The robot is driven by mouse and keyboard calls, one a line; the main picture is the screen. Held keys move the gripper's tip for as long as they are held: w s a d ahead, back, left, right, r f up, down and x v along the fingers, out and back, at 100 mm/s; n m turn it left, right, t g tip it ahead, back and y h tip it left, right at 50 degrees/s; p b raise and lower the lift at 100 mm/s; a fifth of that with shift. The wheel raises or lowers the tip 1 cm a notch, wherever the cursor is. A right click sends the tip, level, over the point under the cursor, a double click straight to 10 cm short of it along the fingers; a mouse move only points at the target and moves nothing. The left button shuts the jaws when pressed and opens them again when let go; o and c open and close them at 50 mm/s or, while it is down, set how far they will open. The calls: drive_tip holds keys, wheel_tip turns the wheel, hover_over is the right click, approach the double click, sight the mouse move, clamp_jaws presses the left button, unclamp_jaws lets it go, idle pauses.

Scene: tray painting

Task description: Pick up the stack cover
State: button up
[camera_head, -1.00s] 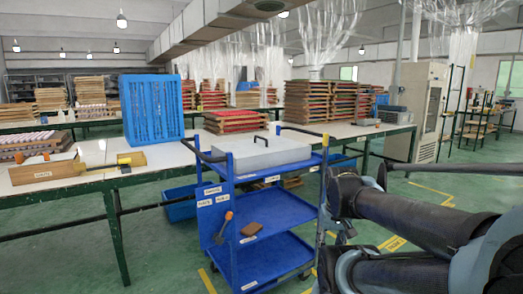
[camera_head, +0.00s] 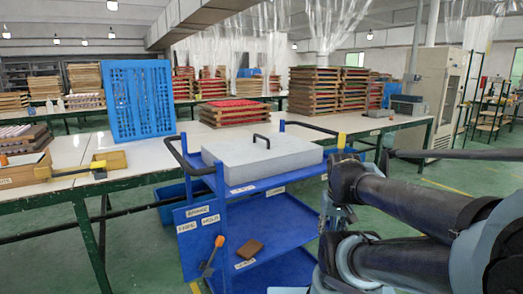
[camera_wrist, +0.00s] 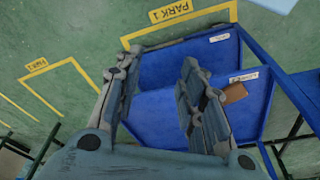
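A flat grey box-like cover with a black handle on top, which looks like the stack cover (camera_head: 240,172), lies on the top shelf of the blue cart (camera_head: 285,210) in the head view. Its handle (camera_head: 262,138) stands up and is clear. My gripper (camera_wrist: 158,66) shows in the wrist view with its two fingers well apart and nothing between them. Behind the fingers are the blue cart shelves (camera_wrist: 165,65) and green floor. The cover does not show in the wrist view.
A brown block (camera_head: 250,249) and an orange-handled tool (camera_head: 213,252) are on the cart's lower part. A long table (camera_head: 150,160) behind holds a blue crate (camera_head: 140,100) and stacks of wooden trays (camera_head: 328,95).

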drive_tip(key=shift+w, duration=0.15)
wheel_tip(320, 180, up, 35)
drive_tip(key=n+t+y, duration=0.1)
drive_tip(key=n+y, duration=0.1)
drive_tip(key=n, duration=0.5)
hover_over(261, 137)
drive_tip(key=s+d, duration=0.4)
drive_tip(key=s, duration=0.1)
drive_tip(key=x, duration=0.7)
drive_tip(key=w+x, duration=0.1)
drive_tip(key=x, duration=0.3)
drive_tip(key=shift+w+a, duration=0.1)
drive_tip(key=shift+a, duration=0.3)
drive_tip(key=shift+w+x, duration=0.15)
drive_tip(key=shift+x, duration=1.2)
drive_tip(key=shift+w+x, duration=0.15)
drive_tip(key=shift+x, duration=1.2)
drive_tip(key=shift+a+r, duration=0.15)
drive_tip(key=shift+a, duration=0.05)
clamp_jaws()
